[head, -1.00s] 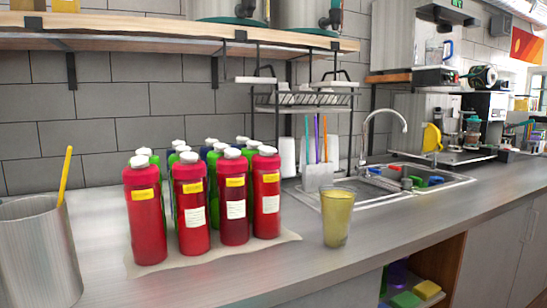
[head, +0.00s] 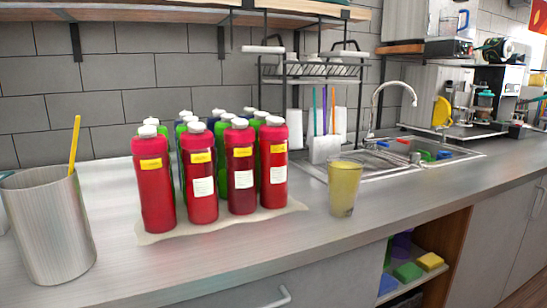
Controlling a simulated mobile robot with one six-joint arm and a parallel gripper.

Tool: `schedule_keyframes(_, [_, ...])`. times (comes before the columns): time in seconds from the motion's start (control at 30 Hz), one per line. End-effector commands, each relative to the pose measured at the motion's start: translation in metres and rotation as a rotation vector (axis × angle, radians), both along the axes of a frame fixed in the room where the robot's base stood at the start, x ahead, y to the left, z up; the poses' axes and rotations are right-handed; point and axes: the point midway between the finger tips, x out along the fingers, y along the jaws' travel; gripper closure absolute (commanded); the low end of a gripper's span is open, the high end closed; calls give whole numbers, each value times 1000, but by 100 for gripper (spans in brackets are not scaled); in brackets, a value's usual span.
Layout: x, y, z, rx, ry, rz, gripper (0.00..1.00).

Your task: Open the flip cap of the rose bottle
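Several red bottles with white caps stand upright in a front row on the counter, left of centre in the head view. From left to right they include a red bottle (head: 156,192), a second (head: 201,180), a darker red one (head: 240,178) and another (head: 273,168). Each has a yellow label, and some also have a white one. The label text is too small to read, so I cannot tell which is the rose bottle. Their white caps look shut. My gripper is not in view.
Green and blue bottles (head: 186,117) stand behind, mostly hidden. A pale mat (head: 152,238) lies under the bottles. A metal container (head: 50,232) with a yellow stick stands left, a yellow cup (head: 345,188) right. The sink (head: 385,160) is farther right. The front counter strip is clear.

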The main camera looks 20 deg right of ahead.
Motion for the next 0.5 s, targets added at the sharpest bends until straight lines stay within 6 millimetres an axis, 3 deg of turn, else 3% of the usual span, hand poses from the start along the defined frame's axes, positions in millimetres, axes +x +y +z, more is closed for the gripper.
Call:
schedule_keyframes(0.37, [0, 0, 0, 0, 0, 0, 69])
schedule_keyframes(0.5, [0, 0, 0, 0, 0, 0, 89])
